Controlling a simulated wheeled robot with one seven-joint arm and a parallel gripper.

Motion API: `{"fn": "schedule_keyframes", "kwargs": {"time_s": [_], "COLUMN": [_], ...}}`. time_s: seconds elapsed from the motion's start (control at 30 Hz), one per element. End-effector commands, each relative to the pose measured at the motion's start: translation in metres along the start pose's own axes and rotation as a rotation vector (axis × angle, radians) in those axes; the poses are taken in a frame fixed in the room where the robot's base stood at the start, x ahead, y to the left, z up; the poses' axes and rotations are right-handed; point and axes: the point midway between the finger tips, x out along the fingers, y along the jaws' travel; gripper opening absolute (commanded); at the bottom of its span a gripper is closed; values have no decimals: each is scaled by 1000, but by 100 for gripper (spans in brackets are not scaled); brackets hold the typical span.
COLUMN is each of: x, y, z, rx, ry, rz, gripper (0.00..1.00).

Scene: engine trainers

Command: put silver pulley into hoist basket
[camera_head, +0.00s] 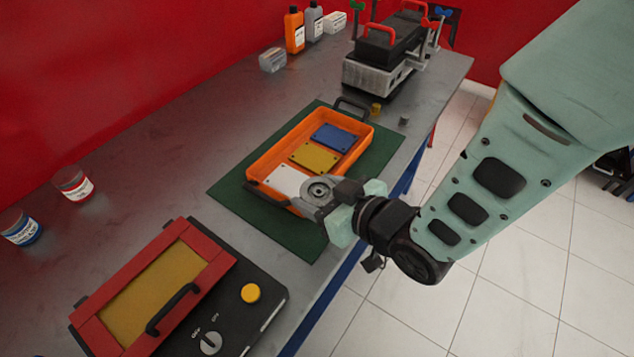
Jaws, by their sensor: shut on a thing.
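A round silver pulley (317,189) is held in my gripper (324,197), which is shut on it. The hoist basket (283,143) is an orange tray with a black handle at its far end and another at its near end. It rests on a green mat. The pulley is over the near right corner of the basket, and my gripper reaches in from the right. I cannot tell how high the pulley is above the basket. A white plate, a yellow plate (314,157) and a blue plate (333,137) lie in the basket. The pulley and gripper hide that corner.
A red-framed control box (160,290) stands at the front left. Two jars (72,184) sit at the left. An engine block (385,65) and bottles (294,30) stand at the back. Small yellow and grey pieces lie beyond the mat. The grey bench left of the mat is clear.

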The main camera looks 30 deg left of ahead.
Motion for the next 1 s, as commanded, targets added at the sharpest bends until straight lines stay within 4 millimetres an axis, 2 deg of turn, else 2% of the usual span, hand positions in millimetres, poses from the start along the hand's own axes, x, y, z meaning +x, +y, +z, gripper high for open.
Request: {"fn": "schedule_keyframes", "kwargs": {"time_s": [0.23, 0.43, 0.5, 0.53, 0.6, 0.63, 0.7, 0.9, 0.93, 1.0], "x": [18, 25, 28, 29, 34, 35, 37, 36, 36, 36], "y": [-1, 0, 0, 0, 0, 0, 0, 0, 0, 0], "z": [43, 60, 69, 74, 87, 91, 96, 95, 96, 96], "rx": [0, 0, 1, 1, 1, 2, 2, 2, 3, 3], "ry": [-1, -1, -4, -6, -12, -13, -14, -14, -17, -14], "rz": [-1, 0, 0, 0, 0, 0, 0, 0, 0, 0], "gripper": [22, 22, 11, 11, 0, 0, 0, 0, 63, 80]}}
